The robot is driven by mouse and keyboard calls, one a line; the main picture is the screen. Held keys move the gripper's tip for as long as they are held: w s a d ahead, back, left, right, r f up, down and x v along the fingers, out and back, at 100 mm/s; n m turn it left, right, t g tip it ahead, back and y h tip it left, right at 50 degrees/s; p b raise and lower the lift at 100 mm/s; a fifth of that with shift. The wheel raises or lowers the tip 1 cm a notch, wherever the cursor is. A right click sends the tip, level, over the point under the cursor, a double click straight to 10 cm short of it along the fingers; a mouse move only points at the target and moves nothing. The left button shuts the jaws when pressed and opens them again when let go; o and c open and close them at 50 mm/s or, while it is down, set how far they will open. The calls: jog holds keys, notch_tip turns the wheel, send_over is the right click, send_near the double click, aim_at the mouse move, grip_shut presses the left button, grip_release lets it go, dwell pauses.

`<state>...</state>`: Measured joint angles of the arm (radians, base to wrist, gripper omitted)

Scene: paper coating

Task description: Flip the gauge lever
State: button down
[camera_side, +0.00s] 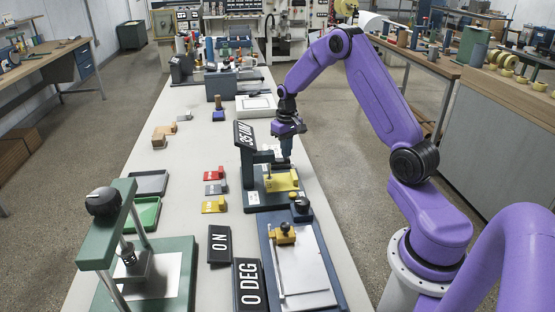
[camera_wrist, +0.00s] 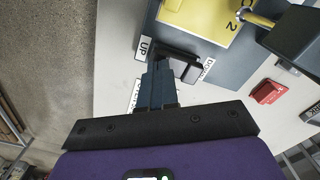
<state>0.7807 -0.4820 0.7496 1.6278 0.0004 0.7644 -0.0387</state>
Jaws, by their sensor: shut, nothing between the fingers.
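The gauge (camera_side: 248,196) stands on the bench with a dark base, an upright post and a tilted display reading about "35 UM". A yellow block (camera_side: 281,181) lies on its base. It also shows in the wrist view (camera_wrist: 205,18), marked with a "2". The dark gauge lever (camera_wrist: 182,58) sits at the edge of the base, between an "UP" label (camera_wrist: 142,48) and a partly covered "DOWN" label (camera_wrist: 207,68). My gripper (camera_side: 286,158) points down beside the gauge post. Its fingers (camera_wrist: 160,68) are shut and empty, right by the lever; I cannot tell whether they touch.
Red, grey and yellow blocks (camera_side: 214,173) lie left of the gauge. In front are a blue plate with a white sheet (camera_side: 302,268), "ON" and "0 DEG" displays (camera_side: 248,286), and a green press (camera_side: 108,220). A white framed tray (camera_side: 256,104) lies behind.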

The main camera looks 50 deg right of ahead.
jog(key=shift+r, duration=3.1)
jog(key=s+a+f+n+g, duration=0.1)
jog(key=a, duration=0.1)
jog(key=s+a+f+n+g+h, duration=0.1)
jog(key=s+a, duration=0.1)
jog(key=s+a+f+n+h, duration=0.1)
jog(key=s+a, duration=0.1)
jog(key=a, duration=0.1)
jog(key=shift+s+a+f+n+g, duration=0.1)
jog(key=shift+s+n+g, duration=0.05)
jog(key=shift+n+g, duration=0.2)
jog(key=s+a+n+h, duration=0.1)
jog(key=s+a+n, duration=0.1)
jog(key=s+a+n+h, duration=0.1)
jog(key=s+a+h, duration=0.1)
jog(key=s, duration=0.1)
jog(key=shift+a+f+n+g, duration=0.15)
jog(key=shift+n+g, duration=0.2)
jog(key=s+a+r+n+t+y, duration=0.2)
jog(key=s+a+r+n, duration=0.15)
jog(key=s+a, duration=0.35)
jog(key=s+a+r+n+t+y, duration=0.1)
jog(key=s+a+r+n, duration=0.1)
jog(key=s+a+r, duration=0.4)
jog(key=s+a+n+y, duration=0.2)
jog(key=s, duration=0.8)
jog(key=shift+s+a+r+n+t, duration=0.15)
jog(key=shift+a+r+n+t, duration=0.2)
jog(key=shift+r, duration=0.1)
